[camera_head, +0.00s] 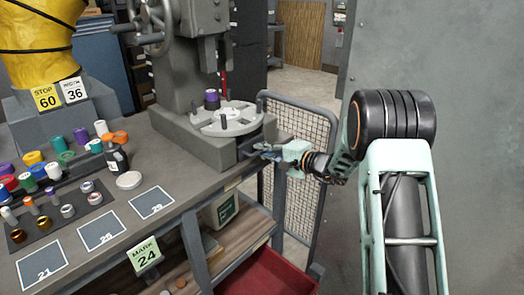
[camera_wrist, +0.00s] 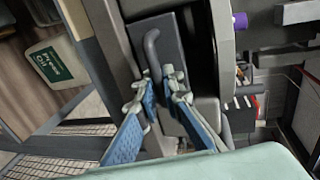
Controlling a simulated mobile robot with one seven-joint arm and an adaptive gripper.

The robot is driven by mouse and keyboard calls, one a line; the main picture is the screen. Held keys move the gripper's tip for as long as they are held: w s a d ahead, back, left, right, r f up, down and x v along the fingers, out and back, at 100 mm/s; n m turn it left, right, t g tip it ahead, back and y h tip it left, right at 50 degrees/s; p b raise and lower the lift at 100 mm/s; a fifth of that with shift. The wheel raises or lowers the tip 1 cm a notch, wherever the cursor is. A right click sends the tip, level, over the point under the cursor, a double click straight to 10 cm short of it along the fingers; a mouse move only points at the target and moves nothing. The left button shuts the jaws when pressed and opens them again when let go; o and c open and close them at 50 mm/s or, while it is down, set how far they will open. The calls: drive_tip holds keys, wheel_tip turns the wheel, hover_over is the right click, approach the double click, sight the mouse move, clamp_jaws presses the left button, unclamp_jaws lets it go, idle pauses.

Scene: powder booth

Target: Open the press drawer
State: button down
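The grey press (camera_head: 205,60) stands on the workbench, with a round slotted plate (camera_head: 228,118) on its base. The drawer (camera_wrist: 165,40) shows in the wrist view as a dark grey front with a curved bar handle (camera_wrist: 152,45). It looks closed against the press base. My gripper (camera_head: 268,150) is at the right front of the press base, level with the handle. In the wrist view my gripper's two blue-padded fingers (camera_wrist: 158,84) stand apart, either side of the handle's lower end. Whether they touch the bar is unclear. The head view largely hides the handle.
A wire mesh panel (camera_head: 298,135) stands right of the bench, close to my arm. Powder pots and numbered mats (camera_head: 102,228) cover the bench left. A grey wall (camera_head: 460,90) is at right.

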idle(0.3)
drive_tip(key=f+b+v, duration=0.2)
drive_tip(key=b+v, duration=0.2)
drive_tip(key=v, duration=0.4)
drive_tip(key=f+b+v, duration=0.1)
drive_tip(key=b+v, duration=0.3)
drive_tip(key=v, duration=0.5)
drive_tip(key=d+f+b+v, duration=0.1)
drive_tip(key=b+v, duration=0.3)
drive_tip(key=v, duration=0.5)
drive_tip(key=shift+s+f, duration=0.4)
drive_tip(key=shift+f, duration=0.4)
drive_tip(key=c, duration=2.3)
unclamp_jaws()
drive_tip(key=shift+c, duration=0.2)
